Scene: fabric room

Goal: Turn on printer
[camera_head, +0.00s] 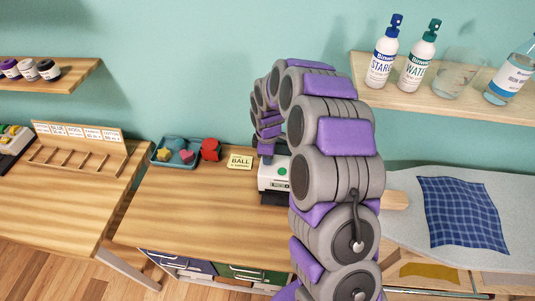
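The printer (272,177) is a small white machine with a dark base. It stands on the wooden desk against the teal wall. A round green spot (283,171), which looks like a button, shows on its top. My purple and grey arm rises in front and hides the right part of the printer. The arm curls over at the top, and its end with my gripper (267,152) hangs down at the printer's back left edge, above or touching it; I cannot tell which. The fingers are too small and dark to show whether they are open or shut.
A blue tray (163,161) with colored pieces, a red object (210,150) and a yellow "BALL" note (240,161) lie left of the printer. A shelf (425,101) with bottles is at upper right. Blue plaid cloth (461,215) lies on the right. The desk front is clear.

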